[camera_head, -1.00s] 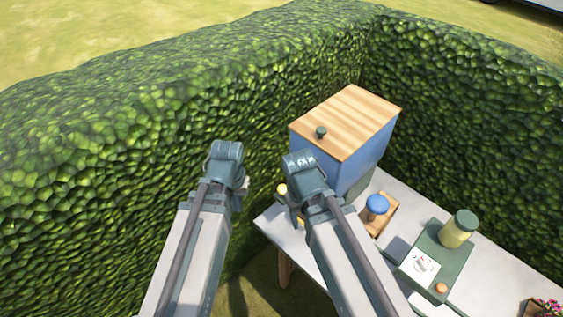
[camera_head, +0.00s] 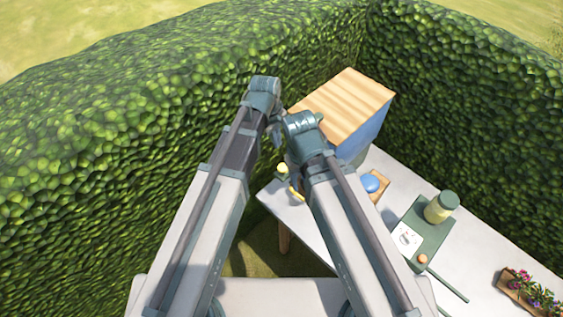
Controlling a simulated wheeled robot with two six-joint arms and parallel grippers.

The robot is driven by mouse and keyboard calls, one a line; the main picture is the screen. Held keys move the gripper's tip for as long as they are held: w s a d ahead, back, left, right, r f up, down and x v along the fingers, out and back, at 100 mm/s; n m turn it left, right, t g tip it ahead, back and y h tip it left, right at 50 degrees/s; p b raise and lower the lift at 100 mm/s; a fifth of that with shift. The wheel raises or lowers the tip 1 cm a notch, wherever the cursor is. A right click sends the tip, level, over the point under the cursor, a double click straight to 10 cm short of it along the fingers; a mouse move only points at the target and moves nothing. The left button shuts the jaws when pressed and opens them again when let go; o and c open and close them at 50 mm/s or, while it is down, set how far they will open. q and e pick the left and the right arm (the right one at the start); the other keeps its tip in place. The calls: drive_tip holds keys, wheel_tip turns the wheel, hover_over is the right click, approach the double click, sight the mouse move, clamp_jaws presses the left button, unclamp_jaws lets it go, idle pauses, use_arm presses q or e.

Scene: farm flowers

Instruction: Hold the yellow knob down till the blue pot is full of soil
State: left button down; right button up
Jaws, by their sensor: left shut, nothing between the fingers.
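A blue round thing, which looks like the blue pot (camera_head: 371,183), is in a wooden tray (camera_head: 384,186) on the table, right of my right arm; its inside cannot be made out. A small pale yellow round thing, perhaps the yellow knob (camera_head: 283,168), shows at the table's left end below my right wrist. A yellow strip (camera_head: 297,193) lies just below it, partly behind my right arm. My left gripper (camera_head: 278,137) is shut and empty, in front of the blue box's left side, above the yellow thing. My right gripper (camera_head: 291,158) is mostly hidden by its own wrist.
A blue box (camera_head: 368,136) with a wooden top stands at the table's back. A green device with a yellow-green jar (camera_head: 440,208) and a flower crate (camera_head: 530,296) are to the right. Hedges (camera_head: 150,150) close in behind. The grey table (camera_head: 400,180) has bare space between things.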

sight(282, 169)
use_arm(q)
drive_tip(key=shift+f, duration=0.15)
drive_tip(key=f+b, duration=0.4)
drive_tip(key=d+f+b, duration=0.1)
drive_tip(key=f+b, duration=0.4)
drive_tip(key=w+f+b, duration=0.1)
drive_tip(key=f+b, duration=0.3)
drive_tip(key=b, duration=0.1)
drive_tip(key=shift+d+f, duration=0.25)
drive_tip(key=shift+f, duration=0.1)
wheel_tip(282, 169, down, 2)
drive_tip(key=shift+f+b, duration=0.15)
drive_tip(key=shift+b, duration=1.05)
drive_tip(key=shift+s, duration=0.3)
idle(1.6)
